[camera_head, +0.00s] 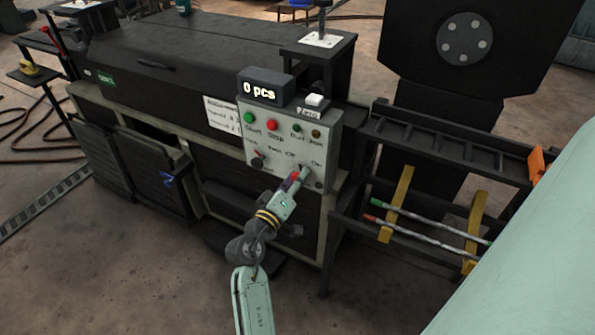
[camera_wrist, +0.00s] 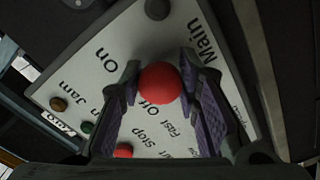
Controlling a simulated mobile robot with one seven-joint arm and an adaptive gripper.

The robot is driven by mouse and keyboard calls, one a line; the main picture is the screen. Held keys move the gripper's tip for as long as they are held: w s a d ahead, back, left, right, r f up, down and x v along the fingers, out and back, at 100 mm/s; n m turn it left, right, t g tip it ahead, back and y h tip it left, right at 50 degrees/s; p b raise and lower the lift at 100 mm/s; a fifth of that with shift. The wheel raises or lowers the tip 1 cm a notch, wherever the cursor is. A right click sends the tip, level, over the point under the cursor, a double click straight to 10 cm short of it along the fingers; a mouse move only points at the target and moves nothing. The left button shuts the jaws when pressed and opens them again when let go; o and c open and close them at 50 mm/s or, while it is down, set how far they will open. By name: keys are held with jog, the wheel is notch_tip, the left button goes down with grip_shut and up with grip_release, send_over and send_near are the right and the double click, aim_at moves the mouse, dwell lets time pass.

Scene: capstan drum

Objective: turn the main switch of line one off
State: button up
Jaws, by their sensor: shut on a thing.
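The main switch of line one is on the sloping grey control panel (camera_head: 264,130). Its red ball-shaped knob (camera_wrist: 160,83) is between my gripper's two purple-padded fingers in the wrist view. "Main" is printed to the right of the knob, "On" to the left and "Off" just below it. In the head view my gripper (camera_head: 292,181) is at the lower right of the panel and mostly hides the switch; a bit of red shows at the fingers. My gripper is shut on the knob. I cannot tell the lever's exact angle.
The panel also bears a green start button (camera_head: 249,117), a red stop button (camera_head: 272,125), small lamps and a black selector knob (camera_head: 258,160) left of my gripper. A counter (camera_head: 264,91) reading "0 pcs" stands on top. A rack with rods (camera_head: 420,225) is at right.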

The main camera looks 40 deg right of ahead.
jog(key=n+p, duration=0.2)
jog(key=n, duration=0.2)
jog(key=shift+r+p, duration=0.2)
jog(key=shift+p, duration=0.1)
jog(key=shift+n+p, duration=0.65)
jog(key=shift+n, duration=0.75)
jog(key=shift+f, duration=0.1)
jog(key=o, duration=1.2)
jog(key=shift+c, duration=0.2)
jog(key=v, duration=0.7)
jog(key=shift+a, duration=0.2)
